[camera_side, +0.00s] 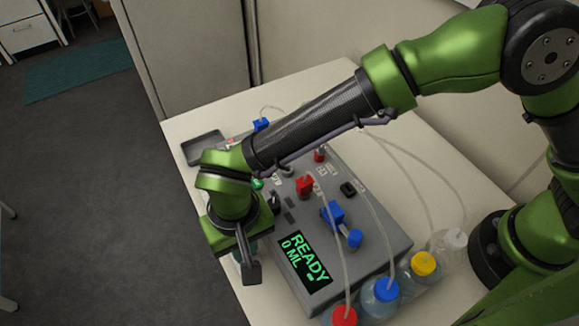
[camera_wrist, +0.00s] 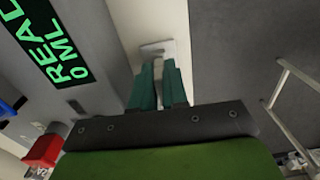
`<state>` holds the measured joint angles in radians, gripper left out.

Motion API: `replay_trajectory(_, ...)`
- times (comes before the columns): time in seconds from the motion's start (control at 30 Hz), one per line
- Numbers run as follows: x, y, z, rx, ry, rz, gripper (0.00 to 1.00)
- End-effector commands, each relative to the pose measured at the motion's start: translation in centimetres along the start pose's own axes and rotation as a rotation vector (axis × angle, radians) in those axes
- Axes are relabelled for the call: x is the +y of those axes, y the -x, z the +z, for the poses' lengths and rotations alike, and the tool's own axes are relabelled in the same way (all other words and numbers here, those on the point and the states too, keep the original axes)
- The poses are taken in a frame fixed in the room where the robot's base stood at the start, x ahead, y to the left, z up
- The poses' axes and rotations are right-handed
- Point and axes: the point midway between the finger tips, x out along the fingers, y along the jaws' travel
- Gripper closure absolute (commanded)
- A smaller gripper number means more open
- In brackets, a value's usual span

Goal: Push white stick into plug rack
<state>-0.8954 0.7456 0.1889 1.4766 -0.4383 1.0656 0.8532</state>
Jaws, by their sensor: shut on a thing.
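My gripper (camera_wrist: 157,76) shows two teal fingers close together in the wrist view, shut on a small pale piece (camera_wrist: 153,48) at their tips. This piece looks like the white stick, but most of it is hidden by the fingers. In the side view my gripper hangs beside the front left edge of the grey machine (camera_side: 372,262), over the table edge, and my wrist hides its fingertips and the stick. The machine's screen (camera_side: 304,258) reads READY 0 ML. I cannot make out a plug rack for certain in either view.
Bottles with red (camera_side: 344,315), blue (camera_side: 387,289) and yellow (camera_side: 424,262) caps stand right of the machine, with thin tubes above. Red (camera_side: 304,186) and blue (camera_side: 334,213) parts stick up from its top. A dark tray (camera_side: 190,157) lies at the table's far left.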

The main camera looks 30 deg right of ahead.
Motion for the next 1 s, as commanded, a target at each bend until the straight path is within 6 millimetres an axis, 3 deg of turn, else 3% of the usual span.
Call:
replay_trajectory(0.8,0.06,-0.6,0.07,-0.002,-0.001,0.001,1.0)
replay_trajectory(0.83,0.06,-0.6,0.07,-0.002,-0.001,0.002,0.85)
replay_trajectory(1.0,-0.01,-0.57,0.07,-0.001,0.0,-0.001,0.59)
